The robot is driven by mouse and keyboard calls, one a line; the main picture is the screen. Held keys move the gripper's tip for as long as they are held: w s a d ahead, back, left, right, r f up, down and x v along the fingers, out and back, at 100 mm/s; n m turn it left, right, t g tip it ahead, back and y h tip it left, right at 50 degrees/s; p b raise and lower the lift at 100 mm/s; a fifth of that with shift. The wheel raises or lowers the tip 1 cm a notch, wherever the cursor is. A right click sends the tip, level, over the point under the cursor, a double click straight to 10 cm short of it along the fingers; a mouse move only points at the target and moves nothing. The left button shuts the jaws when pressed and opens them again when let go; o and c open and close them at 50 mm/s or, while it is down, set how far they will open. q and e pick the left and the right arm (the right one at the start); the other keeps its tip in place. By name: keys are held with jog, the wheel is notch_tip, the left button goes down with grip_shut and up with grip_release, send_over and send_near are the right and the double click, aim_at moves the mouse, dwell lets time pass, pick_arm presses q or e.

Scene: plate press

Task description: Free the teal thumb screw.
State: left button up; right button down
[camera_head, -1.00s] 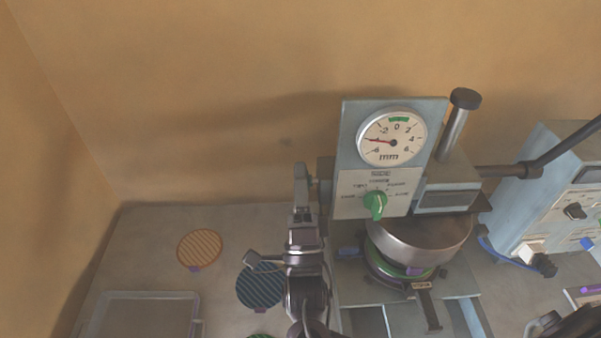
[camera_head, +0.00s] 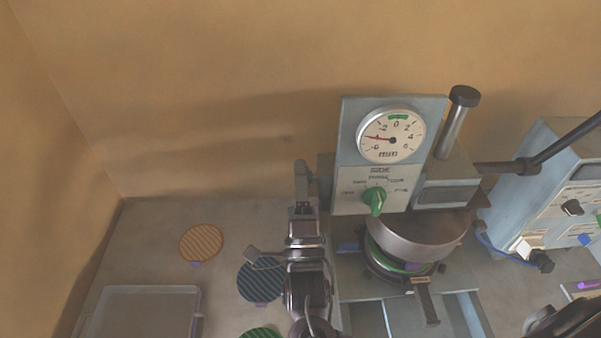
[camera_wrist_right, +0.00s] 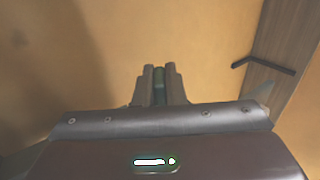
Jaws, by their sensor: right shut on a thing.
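My right gripper (camera_head: 302,183) stands at the left side of the press (camera_head: 350,150), beside its upper body. In the right wrist view its two fingers (camera_wrist_right: 160,82) are close together, shut on a small dark teal piece (camera_wrist_right: 159,77), which I take to be the thumb screw. The fingers and gripper body hide the screw in the head view. The press front carries a round dial (camera_head: 391,136) with a red needle left of zero, and a green selector knob (camera_head: 375,200). My left gripper is not in view.
A metal cylinder (camera_head: 425,238) sits above a green-ringed base on the press. An orange striped disc (camera_head: 201,242), a blue striped disc (camera_head: 260,281) and a clear tray (camera_head: 145,291) lie on the left table. A pale blue box (camera_head: 545,195) stands at right.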

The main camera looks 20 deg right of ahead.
jog(key=g+y+p, duration=0.1)
jog(key=g+p, duration=0.2)
jog(key=g, duration=0.1)
jog(key=shift+r+p, duration=0.2)
jog(key=shift+p, duration=0.1)
jog(key=shift+f+g+y+p, duration=0.15)
jog(key=shift+g+y+p, duration=0.25)
jog(key=shift+g+p, duration=0.55)
jog(key=c, duration=1.5)
grip_release()
jog(key=shift+f, duration=0.1)
